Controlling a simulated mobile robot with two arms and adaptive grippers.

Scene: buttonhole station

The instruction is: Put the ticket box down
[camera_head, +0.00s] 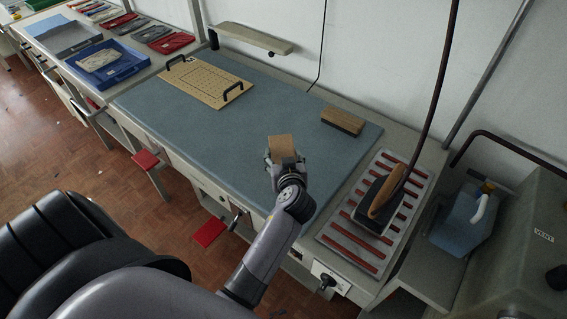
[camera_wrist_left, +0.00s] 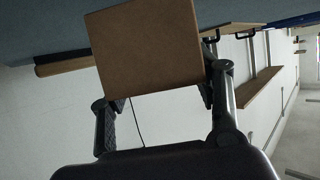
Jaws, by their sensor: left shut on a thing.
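The ticket box (camera_head: 281,146) is a small plain brown box. My left gripper (camera_head: 284,160) is shut on it over the front part of the blue-grey table mat (camera_head: 200,125). In the left wrist view the box (camera_wrist_left: 148,45) sits between the two fingers (camera_wrist_left: 160,100) and hides part of the mat behind it. I cannot tell whether the box touches the mat. My right gripper is in neither view.
A brown block (camera_head: 342,121) lies on the mat to the right. A perforated board (camera_head: 206,81) with two black handles lies at the back left. An iron (camera_head: 385,192) rests on a slatted rack (camera_head: 348,237) at right. The mat's left part is clear.

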